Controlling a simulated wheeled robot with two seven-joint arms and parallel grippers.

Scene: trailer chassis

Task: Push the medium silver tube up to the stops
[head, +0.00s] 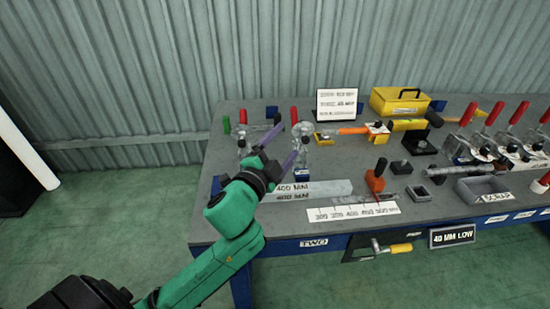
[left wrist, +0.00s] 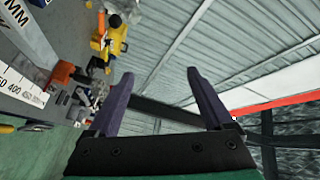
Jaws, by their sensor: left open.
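My left gripper (head: 289,138) is open, its purple fingers raised over the left part of the workbench. In the left wrist view its fingers (left wrist: 158,85) are spread with nothing between them. A grey bar-like piece marked 400 MM (head: 318,189) lies on the bench just right of the gripper. A short silver tube-like piece (head: 450,171) lies farther right; I cannot tell which piece is the medium tube. Toggle clamps with a red handle (head: 294,117) and a green handle (head: 226,124) stand behind the gripper, partly hidden by it. The stops cannot be made out. My right gripper is not in view.
A printed ruler strip (head: 352,212) lies near the bench's front edge, beside an orange-handled tool (head: 375,178). A yellow toolbox (head: 400,101) and a sign (head: 336,104) stand at the back. More clamps and a scrap tray (head: 482,189) crowd the right.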

